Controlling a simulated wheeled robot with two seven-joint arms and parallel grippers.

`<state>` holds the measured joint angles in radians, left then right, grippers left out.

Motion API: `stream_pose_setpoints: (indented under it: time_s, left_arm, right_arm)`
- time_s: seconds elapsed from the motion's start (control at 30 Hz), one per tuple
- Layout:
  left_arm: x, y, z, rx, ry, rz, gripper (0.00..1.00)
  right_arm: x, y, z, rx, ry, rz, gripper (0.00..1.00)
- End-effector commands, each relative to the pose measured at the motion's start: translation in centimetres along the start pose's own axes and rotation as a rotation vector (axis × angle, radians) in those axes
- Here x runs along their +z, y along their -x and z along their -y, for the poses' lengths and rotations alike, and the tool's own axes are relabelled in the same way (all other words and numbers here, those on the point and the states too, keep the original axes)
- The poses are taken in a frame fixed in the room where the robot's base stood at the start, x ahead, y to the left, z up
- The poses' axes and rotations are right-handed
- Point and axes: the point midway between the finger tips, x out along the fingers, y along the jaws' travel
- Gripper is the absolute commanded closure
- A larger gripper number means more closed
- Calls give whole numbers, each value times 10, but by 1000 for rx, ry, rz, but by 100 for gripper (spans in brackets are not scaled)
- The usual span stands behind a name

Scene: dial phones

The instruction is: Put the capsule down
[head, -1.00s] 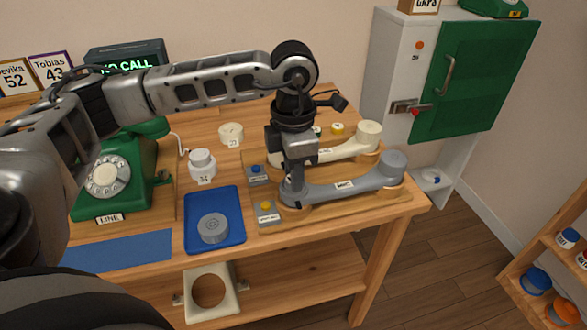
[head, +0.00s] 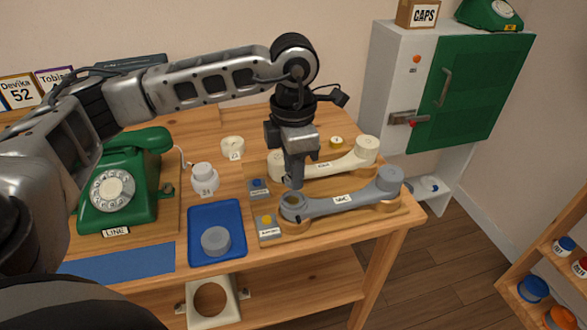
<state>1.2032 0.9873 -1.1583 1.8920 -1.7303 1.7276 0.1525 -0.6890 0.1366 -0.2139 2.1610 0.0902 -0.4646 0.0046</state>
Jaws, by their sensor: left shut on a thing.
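My left gripper (head: 293,176) points down above the near end of the grey handset (head: 338,205) and is shut on a small dark capsule (head: 293,183), mostly hidden by the fingers. Below it, the handset's left end is an open round cup (head: 293,204), with a yellowish ring inside. The gripper is apart from the cup. A round grey cap (head: 215,241) lies on the blue tray (head: 201,216) to the left. My right gripper is not in view.
A cream handset (head: 345,163) lies behind the grey one. Small blocks with a blue button (head: 257,186) and a yellow button (head: 268,223) stand beside the handsets. The blue mat (head: 120,259) is bare.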

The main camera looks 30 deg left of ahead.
Motion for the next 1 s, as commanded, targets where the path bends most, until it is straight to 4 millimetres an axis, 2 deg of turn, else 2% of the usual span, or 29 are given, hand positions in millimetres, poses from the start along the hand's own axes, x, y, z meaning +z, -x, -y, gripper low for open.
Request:
stream_pose_setpoints:
  time_s: [0.2, 0.53, 0.63, 0.77, 1.0]
  left_arm:
    - [0, 14, 0, 0, 0, -1, 83]
    - [0, 14, 0, 0, -6, 0, 83]
    - [1, 13, 2, 0, -70, -1, 83]
    - [4, 10, 10, 0, -317, -1, 83]
    - [13, 0, 34, 0, -1099, -2, 83]
  right_arm:
    - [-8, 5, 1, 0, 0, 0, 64]
    - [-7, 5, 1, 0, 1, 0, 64]
    - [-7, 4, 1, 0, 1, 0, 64]
    - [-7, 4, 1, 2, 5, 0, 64]
    - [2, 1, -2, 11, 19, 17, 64]
